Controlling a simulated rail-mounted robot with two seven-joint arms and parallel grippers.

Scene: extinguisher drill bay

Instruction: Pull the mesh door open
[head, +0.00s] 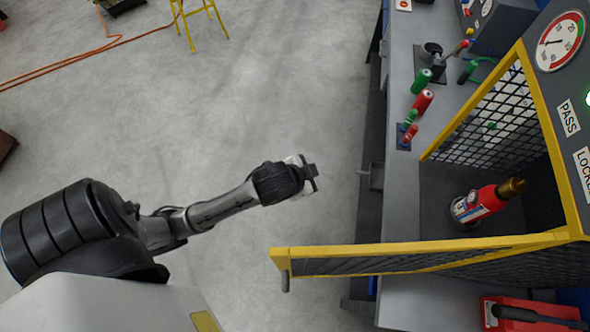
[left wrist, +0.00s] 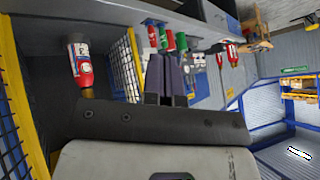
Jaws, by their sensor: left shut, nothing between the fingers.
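The yellow-framed mesh door (head: 420,252) stands swung out from the cage (head: 548,125), its free end reaching past the bench edge over the floor. A grey handle (head: 285,282) is on that free end. My left gripper (head: 314,178) is shut and empty, over the floor beyond the door's free end in the head view and apart from it. Its closed fingers (left wrist: 166,78) show in the left wrist view, with a yellow mesh frame (left wrist: 12,95) at the left edge. A red extinguisher (head: 485,202) stands inside the cage; it also shows in the left wrist view (left wrist: 82,68). My right gripper is out of view.
The grey bench (head: 402,180) carries green and red cylinders (head: 422,102) behind the cage. A gauge (head: 560,42) is on the cage's panel. A red case (head: 525,314) lies at lower right. Open floor (head: 250,110) lies left of the bench.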

